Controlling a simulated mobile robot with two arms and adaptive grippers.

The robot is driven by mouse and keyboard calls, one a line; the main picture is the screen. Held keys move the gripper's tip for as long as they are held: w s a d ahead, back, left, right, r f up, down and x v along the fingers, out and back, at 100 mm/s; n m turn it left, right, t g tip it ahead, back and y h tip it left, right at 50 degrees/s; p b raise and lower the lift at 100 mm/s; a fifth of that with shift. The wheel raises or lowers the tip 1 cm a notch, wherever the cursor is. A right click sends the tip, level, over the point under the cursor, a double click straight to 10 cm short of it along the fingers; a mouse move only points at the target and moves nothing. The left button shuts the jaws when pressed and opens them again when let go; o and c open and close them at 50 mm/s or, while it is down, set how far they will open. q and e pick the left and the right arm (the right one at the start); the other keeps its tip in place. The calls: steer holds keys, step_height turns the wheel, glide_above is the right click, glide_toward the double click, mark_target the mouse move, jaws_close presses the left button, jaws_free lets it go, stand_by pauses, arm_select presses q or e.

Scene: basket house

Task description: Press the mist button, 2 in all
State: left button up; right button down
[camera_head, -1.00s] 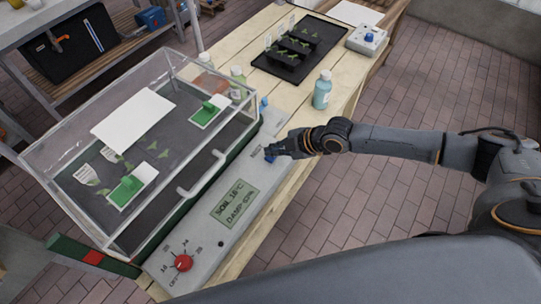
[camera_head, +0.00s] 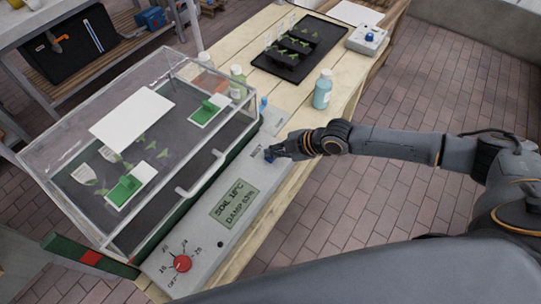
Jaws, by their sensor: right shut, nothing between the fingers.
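The propagator's grey control panel (camera_head: 205,240) runs along the front of a clear-lidded box (camera_head: 120,140) on the wooden bench. It carries a display (camera_head: 234,203) with soil and damp readings, a red knob (camera_head: 182,264), and a blue mist button (camera_head: 268,156) beside a small printed label. My right gripper (camera_head: 276,152) is shut and empty, with its tips right at the blue button. The tips partly cover the button, so I cannot tell whether it is pressed down. My left gripper is out of view.
A teal bottle (camera_head: 323,89) stands on the bench behind my right arm. Farther back are a black seedling tray (camera_head: 299,66) and a small box with a blue button (camera_head: 367,40). Brick floor lies to the right.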

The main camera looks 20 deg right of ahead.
steer(key=shift+f+b, duration=0.3)
steer(key=shift+f, duration=0.1)
stand_by(0.5)
steer(key=shift+r+p, duration=0.75)
steer(key=shift+r, duration=0.2)
step_height(320, 180, up, 5)
steer(key=p, duration=0.4)
stand_by(0.6)
